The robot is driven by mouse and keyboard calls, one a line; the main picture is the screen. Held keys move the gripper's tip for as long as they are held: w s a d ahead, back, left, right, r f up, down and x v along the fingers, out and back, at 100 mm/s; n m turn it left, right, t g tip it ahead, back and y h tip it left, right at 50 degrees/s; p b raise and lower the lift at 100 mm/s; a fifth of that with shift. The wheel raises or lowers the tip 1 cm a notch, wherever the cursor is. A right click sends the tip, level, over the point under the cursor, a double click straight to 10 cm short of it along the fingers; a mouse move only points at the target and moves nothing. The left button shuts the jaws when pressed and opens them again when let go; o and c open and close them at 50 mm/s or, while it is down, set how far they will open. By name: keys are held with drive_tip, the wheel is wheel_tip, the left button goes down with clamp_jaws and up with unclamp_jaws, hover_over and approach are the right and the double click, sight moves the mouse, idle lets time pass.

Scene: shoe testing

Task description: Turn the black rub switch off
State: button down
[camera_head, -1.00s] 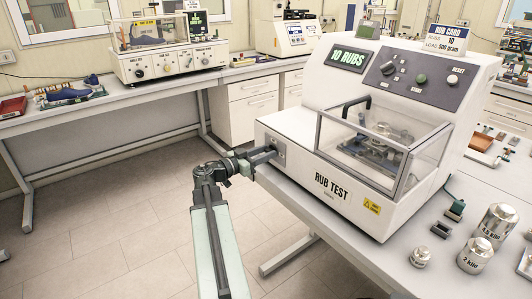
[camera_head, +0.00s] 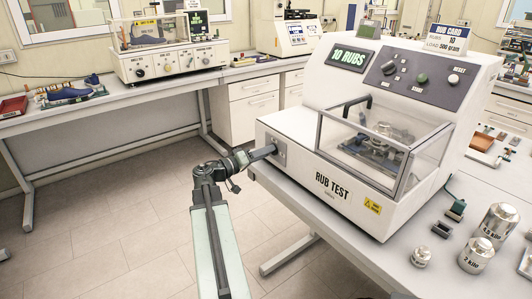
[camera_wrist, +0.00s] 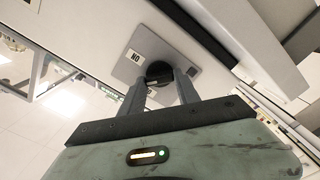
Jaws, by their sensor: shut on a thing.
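The white RUB TEST machine (camera_head: 300,165) stands on the bench, with a grey switch plate (camera_head: 278,148) low on its left end. In the wrist view the plate (camera_wrist: 150,48) carries a round black rub switch (camera_wrist: 159,69) and a label (camera_wrist: 136,55) that reads ON upside down. A second label beyond the knob is mostly hidden by a finger. My gripper (camera_head: 268,151) reaches the plate from the left. In the wrist view my gripper (camera_wrist: 161,80) has one finger on each side of the black knob and is shut on it. The machine's display (camera_head: 349,56) reads 10 RUBS.
A clear guard (camera_head: 370,150) covers the machine's front. Metal weights (camera_head: 475,254) stand on the bench at the right. Open floor (camera_head: 120,215) lies left of the machine. Another bench (camera_head: 110,98) with instruments runs along the back.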

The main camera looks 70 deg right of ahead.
drive_tip(key=n, duration=0.4)
drive_tip(key=shift+a+f, duration=0.1)
drive_tip(key=shift+n, duration=2.2)
drive_tip(key=c, duration=0.9)
unclamp_jaws()
drive_tip(key=v, duration=0.8)
